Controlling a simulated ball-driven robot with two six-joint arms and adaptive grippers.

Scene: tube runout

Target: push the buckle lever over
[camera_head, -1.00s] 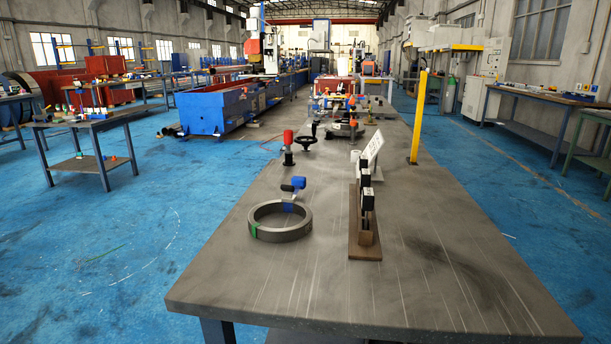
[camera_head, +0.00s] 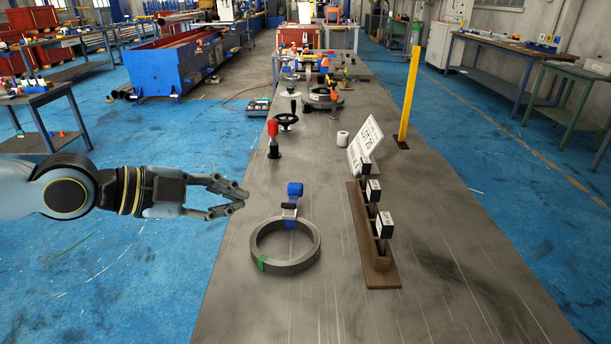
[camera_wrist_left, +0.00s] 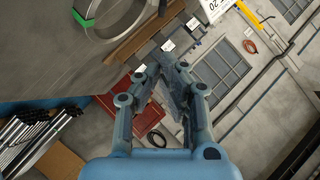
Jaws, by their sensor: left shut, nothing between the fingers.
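A thick grey ring (camera_head: 254,243) with a green mark (camera_head: 262,263) lies on the workbench. At its far side is a blue strap part (camera_head: 294,189) with a small metal buckle and a dark lever (camera_head: 289,206); the lever is too small to tell its exact tilt. My left gripper (camera_head: 243,199) comes in from the left and is shut and empty, left of the buckle and apart from it. The left wrist view shows its fingers (camera_wrist_left: 170,75) together, with part of the ring (camera_wrist_left: 108,25) at the upper left. My right gripper is not in view.
Right of the ring stands a brown rack (camera_head: 378,266) with dark labelled blocks and a white sign (camera_head: 366,143). A red-topped post (camera_head: 273,138) and a black handwheel (camera_head: 286,121) stand behind the buckle. A yellow post (camera_head: 409,95) stands at the bench's right edge.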

